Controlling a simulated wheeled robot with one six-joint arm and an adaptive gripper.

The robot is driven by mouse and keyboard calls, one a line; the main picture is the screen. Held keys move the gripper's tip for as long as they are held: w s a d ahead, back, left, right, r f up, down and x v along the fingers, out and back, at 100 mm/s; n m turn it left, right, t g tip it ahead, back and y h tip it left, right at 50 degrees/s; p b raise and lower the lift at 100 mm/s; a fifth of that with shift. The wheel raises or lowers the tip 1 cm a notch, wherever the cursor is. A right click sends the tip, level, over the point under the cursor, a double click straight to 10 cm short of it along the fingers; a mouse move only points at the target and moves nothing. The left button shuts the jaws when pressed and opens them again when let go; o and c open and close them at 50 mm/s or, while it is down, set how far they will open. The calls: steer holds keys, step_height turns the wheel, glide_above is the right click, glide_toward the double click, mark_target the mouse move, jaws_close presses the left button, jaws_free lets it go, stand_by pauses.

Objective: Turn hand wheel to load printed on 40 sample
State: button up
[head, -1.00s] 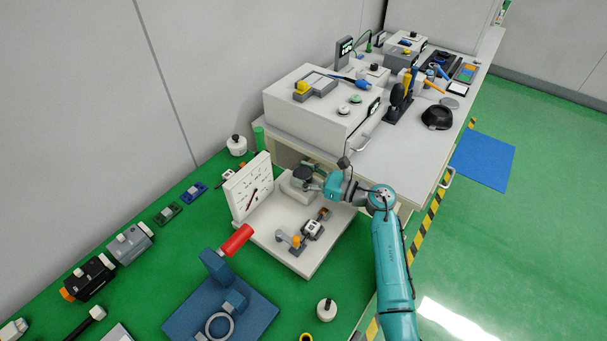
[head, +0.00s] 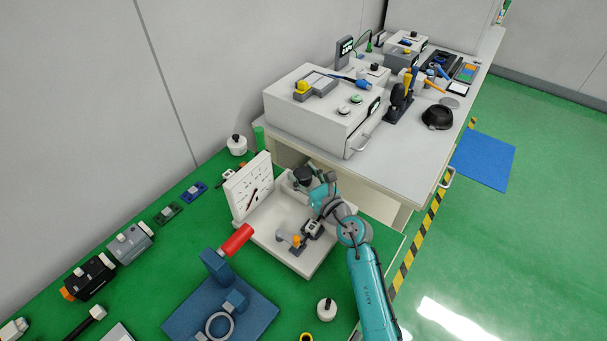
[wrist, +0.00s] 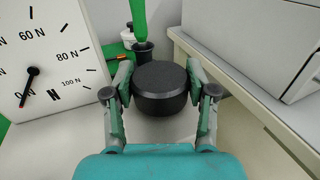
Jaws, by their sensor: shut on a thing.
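The black round hand wheel (wrist: 160,88) stands upright on a white rig (head: 277,213). In the head view, the wheel (head: 303,174) is partly covered by my gripper (head: 311,185). My gripper (wrist: 160,76) is shut on the wheel, with one finger on each side of it. The white dial (wrist: 52,45) stands left of the wheel and is marked in N. Its dark needle (wrist: 27,88) points down-left, close to the 0. A small white and dark sample (head: 312,228) sits on the rig beneath my wrist; its print cannot be read.
A blue fixture with a red handle (head: 238,240) stands in front of the rig. A grey-white bench (head: 400,165) with a large box (head: 320,110) rises close behind and right of the wheel. A white knobbed weight (head: 326,308) stands on the green bench top.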

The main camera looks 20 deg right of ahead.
mark_target(303, 173)
steer(key=shift+m+h, duration=0.9)
steer(key=shift+h, duration=0.5)
steer(key=o, duration=1.2)
steer(key=shift+c, duration=0.2)
steer(key=shift+r, duration=0.1)
step_height(303, 173, up, 10)
steer(key=shift+f, duration=0.1)
